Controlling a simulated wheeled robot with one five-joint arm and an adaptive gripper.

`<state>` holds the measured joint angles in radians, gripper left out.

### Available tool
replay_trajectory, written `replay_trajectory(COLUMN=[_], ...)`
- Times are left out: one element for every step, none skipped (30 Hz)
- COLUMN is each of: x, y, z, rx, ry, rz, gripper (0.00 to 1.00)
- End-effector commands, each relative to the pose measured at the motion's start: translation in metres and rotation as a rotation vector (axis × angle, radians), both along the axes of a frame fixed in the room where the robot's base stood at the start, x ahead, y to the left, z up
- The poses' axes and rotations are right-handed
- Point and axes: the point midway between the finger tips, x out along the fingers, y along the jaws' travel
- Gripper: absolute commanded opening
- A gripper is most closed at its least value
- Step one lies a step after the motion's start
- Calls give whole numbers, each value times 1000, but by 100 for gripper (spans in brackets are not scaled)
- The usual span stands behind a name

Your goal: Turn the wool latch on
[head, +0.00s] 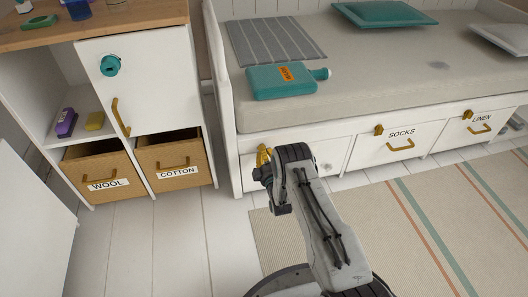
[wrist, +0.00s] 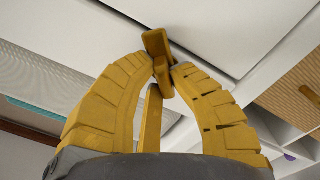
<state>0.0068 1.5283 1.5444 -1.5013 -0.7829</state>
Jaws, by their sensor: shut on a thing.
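My gripper (head: 264,157) is at the leftmost drawer front (head: 330,152) under the daybed. In the wrist view, the yellow fingers of my gripper (wrist: 165,72) are closed on a brass latch (wrist: 155,42) near the drawer's edge. The latch's upper end sticks out past the fingertips. A brass bar (wrist: 151,120), probably the drawer's handle, shows between the fingers. My arm hides most of this drawer front in the head view, and no label on it is readable. A WOOL label (head: 107,184) shows on a basket in the left cabinet.
Drawers marked SOCKS (head: 400,145) and LINEN (head: 480,130) have their own brass latches and handles. A teal bottle (head: 285,82) lies on the bed. The cabinet (head: 150,70) with a COTTON basket (head: 175,155) stands left. Floor between cabinet and rug (head: 440,215) is clear.

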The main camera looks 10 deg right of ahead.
Motion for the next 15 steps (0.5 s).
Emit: replay_trajectory(x=[1,1,1,1,1,1,1,1,1,1,1,1,1,1,1], y=[1,1,1,1,1,1,1,1,1,1,1,1,1,1,1], z=[0,0,0,0,0,0,0,0,-1,-1,-1,-1,-1,-1,-1], rx=[45,74,112,140,169,207,235,263,301,329,356,392,418,443,477], ry=[-2,-2,-2,-2,-3,-3,-3,-3,-3,-4,-5,-5,-4,-4,-5], rz=[1,1,1,1,1,1,1,1,1,2,2,2,3,3,3], gripper=[0,0,0,0,0,0,0,0,0,0,0,0,0,0,0])
